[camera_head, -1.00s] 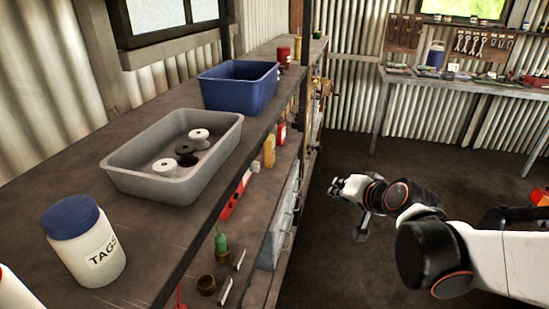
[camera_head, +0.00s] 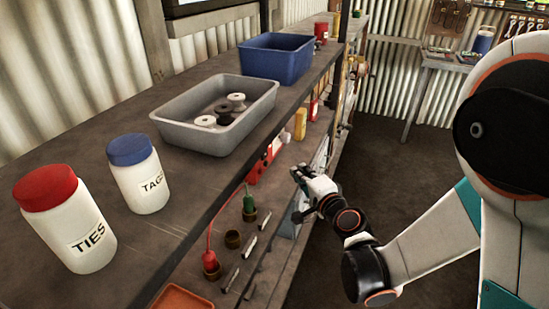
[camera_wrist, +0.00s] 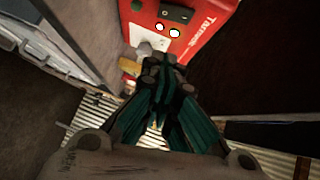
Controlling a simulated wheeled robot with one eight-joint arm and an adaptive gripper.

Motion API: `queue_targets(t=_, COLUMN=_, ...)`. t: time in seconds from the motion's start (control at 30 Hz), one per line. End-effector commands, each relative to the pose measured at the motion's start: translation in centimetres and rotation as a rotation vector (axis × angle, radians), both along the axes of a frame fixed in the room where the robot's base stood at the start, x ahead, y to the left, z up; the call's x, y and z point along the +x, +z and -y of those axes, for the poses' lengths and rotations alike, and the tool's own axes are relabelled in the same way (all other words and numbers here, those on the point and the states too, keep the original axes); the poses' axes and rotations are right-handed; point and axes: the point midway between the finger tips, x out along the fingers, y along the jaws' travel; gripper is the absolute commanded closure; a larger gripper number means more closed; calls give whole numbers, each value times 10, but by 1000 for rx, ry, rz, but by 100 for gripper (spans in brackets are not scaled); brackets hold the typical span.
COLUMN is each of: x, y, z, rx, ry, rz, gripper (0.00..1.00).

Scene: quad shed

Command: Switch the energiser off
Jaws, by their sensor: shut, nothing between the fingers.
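The energiser is a red box (camera_wrist: 200,30) with white lettering at the top of the wrist view. It has a pale front panel, a small dark part, two bright white round spots and a grey knob or lever (camera_wrist: 145,50) low on the panel. In the head view a red box (camera_head: 262,166), which looks like the same energiser, sits on the lower shelf, partly hidden by the bench top. My gripper (camera_wrist: 163,75) is shut and empty, its tips near the knob; I cannot tell whether they touch it. In the head view my gripper (camera_head: 300,173) is beside the lower shelf.
The bench top (camera_head: 190,190) overhangs the lower shelf. It carries a grey tray (camera_head: 175,138) with spools, a blue crate (camera_head: 275,58), and jars marked TAGS (camera_head: 140,185) and TIES (camera_head: 75,225). The shelf holds a green-topped tool (camera_head: 248,205). The floor to the right is open.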

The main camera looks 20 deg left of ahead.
Motion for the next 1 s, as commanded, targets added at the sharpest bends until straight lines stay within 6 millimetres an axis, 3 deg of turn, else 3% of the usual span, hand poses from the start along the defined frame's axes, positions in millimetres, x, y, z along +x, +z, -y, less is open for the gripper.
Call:
queue_targets(t=0.27, x=10, y=-3, z=-8, rx=-3, ry=1, rz=1, gripper=100)
queue_targets(t=0.73, x=77, y=-17, z=-64, rx=-3, ry=1, rz=1, gripper=100)
queue_targets(t=1.0, x=79, y=-23, z=-97, rx=-4, ry=3, rz=2, gripper=100)
